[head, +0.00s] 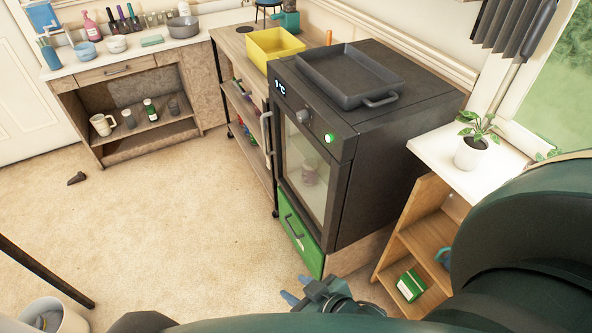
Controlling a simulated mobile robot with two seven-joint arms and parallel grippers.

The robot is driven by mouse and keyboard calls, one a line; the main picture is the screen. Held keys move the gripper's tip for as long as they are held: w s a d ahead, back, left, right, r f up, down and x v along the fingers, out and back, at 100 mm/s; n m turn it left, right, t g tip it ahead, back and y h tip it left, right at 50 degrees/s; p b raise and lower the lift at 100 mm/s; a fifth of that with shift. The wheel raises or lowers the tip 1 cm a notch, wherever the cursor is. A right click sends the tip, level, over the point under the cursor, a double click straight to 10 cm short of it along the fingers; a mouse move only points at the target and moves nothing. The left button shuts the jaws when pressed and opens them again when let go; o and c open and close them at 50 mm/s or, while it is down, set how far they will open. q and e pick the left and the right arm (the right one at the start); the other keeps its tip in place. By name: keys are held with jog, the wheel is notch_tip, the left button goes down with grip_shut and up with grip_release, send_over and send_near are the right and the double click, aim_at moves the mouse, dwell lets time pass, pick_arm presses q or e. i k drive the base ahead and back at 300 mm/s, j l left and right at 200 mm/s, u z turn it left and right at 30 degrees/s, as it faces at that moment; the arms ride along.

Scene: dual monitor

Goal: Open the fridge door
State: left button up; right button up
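The fridge (390,140) is a dark grey box with a lit temperature display, a knob and a green round button on its front. Its glass door (305,165) looks shut, and a cup shows dimly behind the glass. A light vertical handle (267,133) stands at the door's left edge. My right gripper (297,290) is low in front of the green drawer under the fridge, well below the handle. Its two blue fingertips are apart with nothing between them. My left gripper is out of view.
A black tray (348,75) lies on top of the fridge. A green drawer (298,232) is below the door. A wooden shelf (430,235) with a potted plant (472,150) stands to the right. The floor (160,215) left of the fridge is mostly clear.

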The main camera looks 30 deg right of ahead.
aim_at(326, 238)
jog(key=z, duration=0.6)
jog(key=i+j+z, duration=0.15)
jog(key=z, duration=0.2)
jog(key=i+j+z, duration=0.5)
jog(key=z, duration=0.2)
jog(key=i+j, duration=0.15)
jog(key=j, duration=0.15)
jog(key=i+j, duration=0.2)
jog(key=i+j+z, duration=0.1)
jog(key=j, duration=0.25)
